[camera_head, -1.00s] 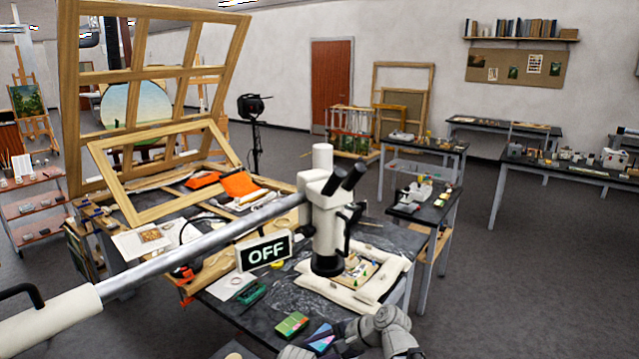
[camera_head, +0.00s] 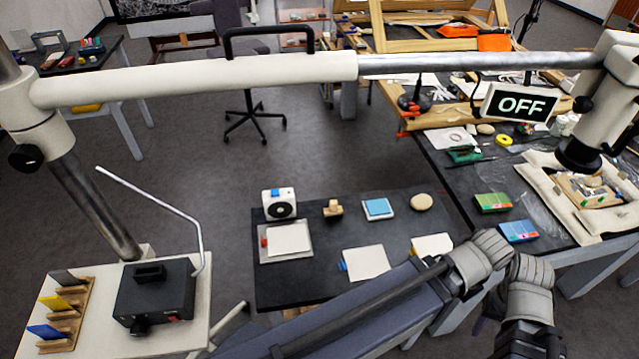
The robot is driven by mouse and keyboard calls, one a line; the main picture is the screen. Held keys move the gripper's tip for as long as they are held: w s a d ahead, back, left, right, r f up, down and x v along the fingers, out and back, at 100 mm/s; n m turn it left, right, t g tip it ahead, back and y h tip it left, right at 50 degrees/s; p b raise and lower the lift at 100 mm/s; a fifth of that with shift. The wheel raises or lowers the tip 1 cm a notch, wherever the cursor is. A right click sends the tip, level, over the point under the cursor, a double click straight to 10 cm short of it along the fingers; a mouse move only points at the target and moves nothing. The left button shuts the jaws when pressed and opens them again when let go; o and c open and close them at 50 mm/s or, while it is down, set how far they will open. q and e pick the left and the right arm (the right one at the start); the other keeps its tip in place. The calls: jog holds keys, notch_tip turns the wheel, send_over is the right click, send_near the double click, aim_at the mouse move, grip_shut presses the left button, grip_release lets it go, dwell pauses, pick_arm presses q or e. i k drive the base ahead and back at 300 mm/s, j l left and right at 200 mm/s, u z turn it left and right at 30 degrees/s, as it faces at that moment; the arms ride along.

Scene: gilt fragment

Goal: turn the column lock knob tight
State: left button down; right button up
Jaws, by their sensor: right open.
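The column lock knob (camera_head: 26,157) is a round black knob on the left side of the cream collar (camera_head: 42,140), at the far left. The collar sits around the dark metal column (camera_head: 95,205), which leans in this view. The knob's tightness cannot be told by eye. My right arm (camera_head: 345,312) crosses the lower middle, with its grey joints at the lower right. My right gripper is open and low in the picture, well apart from the knob; its fingertips are hard to make out. My left gripper does not show.
The microscope's boom (camera_head: 200,82) spans the top, with an OFF sign (camera_head: 520,104) near its right end. A black box (camera_head: 155,293) and a slotted wooden rack (camera_head: 68,312) stand on the pale stand (camera_head: 215,292). A low dark table (camera_head: 330,235) holds small items.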

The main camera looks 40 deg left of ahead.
aim_at(29, 158)
jog(key=u, duration=3.05)
